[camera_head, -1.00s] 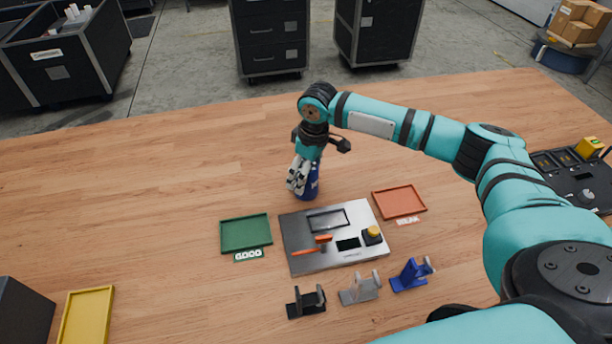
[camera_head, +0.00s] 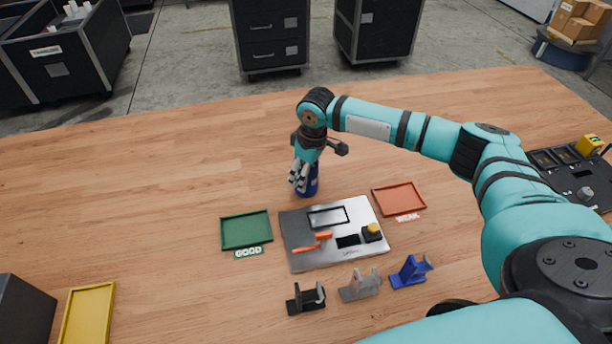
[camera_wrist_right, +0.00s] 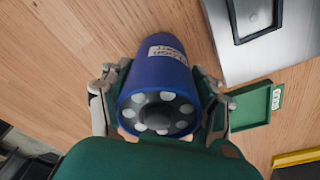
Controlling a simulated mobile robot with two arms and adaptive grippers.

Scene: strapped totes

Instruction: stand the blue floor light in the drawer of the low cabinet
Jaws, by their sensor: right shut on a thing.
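The blue floor light (camera_head: 311,184) is a dark blue tapered cylinder, upright behind the metal plate on the table. My right gripper (camera_head: 304,178) comes down from above and is shut on it. In the right wrist view, the light (camera_wrist_right: 157,90) sits between the two fingers (camera_wrist_right: 160,108), showing a pale label and a dark end face with a ring of whitish dots. I cannot tell whether its base touches the table. A black cabinet (camera_head: 270,28) with drawers stands on the floor beyond the table; the drawer fronts I see look shut. My left gripper is not in view.
The metal plate (camera_head: 298,262) carries a screen and an orange-handled thing. A green tray (camera_head: 246,231) and a red tray (camera_head: 399,198) flank it. Black, grey and blue holders (camera_head: 410,272) stand in front. A yellow tray (camera_head: 88,318) is front left. The table's back left is clear.

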